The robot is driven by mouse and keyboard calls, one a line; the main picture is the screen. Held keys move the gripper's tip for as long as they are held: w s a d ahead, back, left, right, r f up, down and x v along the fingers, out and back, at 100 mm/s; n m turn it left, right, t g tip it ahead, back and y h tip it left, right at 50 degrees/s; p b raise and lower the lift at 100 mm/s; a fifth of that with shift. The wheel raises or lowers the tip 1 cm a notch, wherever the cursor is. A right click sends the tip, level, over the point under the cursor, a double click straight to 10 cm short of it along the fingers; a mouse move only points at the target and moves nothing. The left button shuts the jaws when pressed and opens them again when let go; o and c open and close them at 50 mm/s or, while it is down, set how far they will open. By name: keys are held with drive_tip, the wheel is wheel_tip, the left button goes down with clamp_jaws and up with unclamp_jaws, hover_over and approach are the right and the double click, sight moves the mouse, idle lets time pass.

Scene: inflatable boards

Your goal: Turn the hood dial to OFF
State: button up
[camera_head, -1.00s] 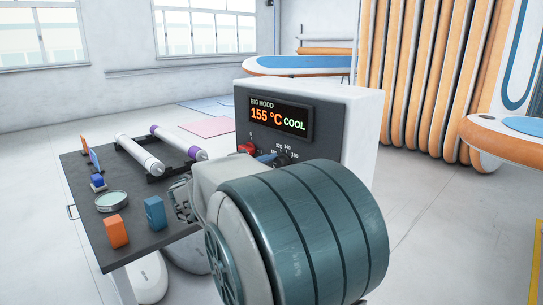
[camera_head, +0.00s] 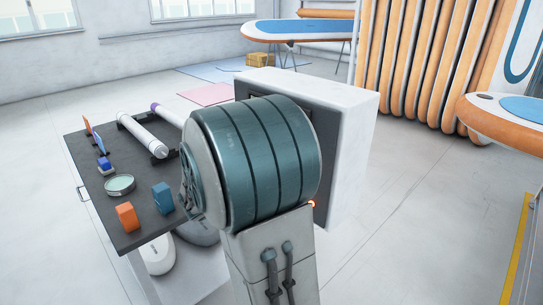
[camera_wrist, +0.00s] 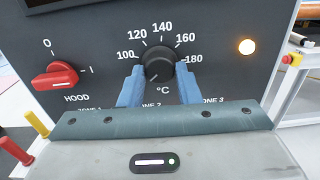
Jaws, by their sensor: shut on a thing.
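In the wrist view, the red hood dial (camera_wrist: 55,77) sits on the dark panel at the left, above the HOOD label. Its handle lies roughly level, towards the 1 mark, with the 0 mark above. My gripper (camera_wrist: 160,68) is right of it, apart from it. Its two blue fingers are shut on the black temperature dial (camera_wrist: 159,60), which has marks from 100 to 180 around it. In the head view, my arm covers the panel, both dials and the gripper.
An orange lamp (camera_wrist: 247,46) glows right of the temperature dial. The hood's white housing (camera_head: 352,115) stands beside a dark table (camera_head: 120,222) holding rollers (camera_head: 143,136), an orange block (camera_head: 126,216) and a blue block (camera_head: 162,197). Red and yellow posts show at the wrist view's lower left.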

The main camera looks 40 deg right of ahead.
drive_tip(key=shift+n, duration=0.3)
drive_tip(key=o, duration=1)
drive_tip(key=shift+c, duration=0.2)
drive_tip(key=shift+a, duration=0.15)
drive_tip(key=s+a, duration=0.1)
drive_tip(key=a, duration=1.2)
drive_tip(key=shift+a, duration=0.3)
drive_tip(key=shift+s, duration=0.1)
